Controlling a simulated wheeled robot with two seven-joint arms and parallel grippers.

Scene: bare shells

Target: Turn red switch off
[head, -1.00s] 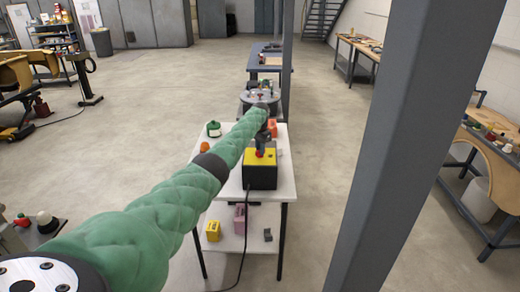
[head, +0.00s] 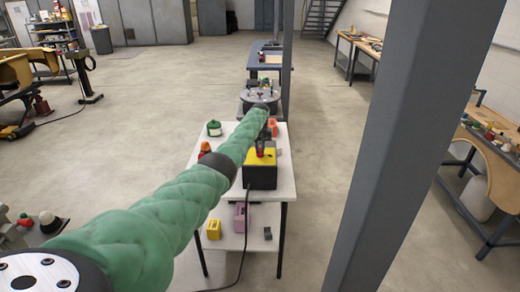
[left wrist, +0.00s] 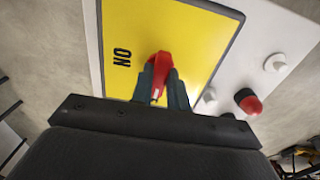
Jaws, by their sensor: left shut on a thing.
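The red switch (left wrist: 159,66) stands on a yellow panel (left wrist: 205,28) with the word ON printed to its left in the left wrist view. My left gripper (left wrist: 160,84) is shut on the red switch, with one dark finger on each side. In the head view the yellow-topped black switch box (head: 260,178) sits on a white table, with my left gripper (head: 263,146) at its top. My fingers partly hide the switch, so its exact tilt is hard to tell. My right gripper is not in view.
The white table (head: 283,188) also holds a green-topped object (head: 214,128) and an orange-red one (head: 204,148). Yellow (head: 214,229) and pink (head: 240,218) items lie on its lower shelf. A grey pillar (head: 385,150) stands to the right. A cable runs down from the box.

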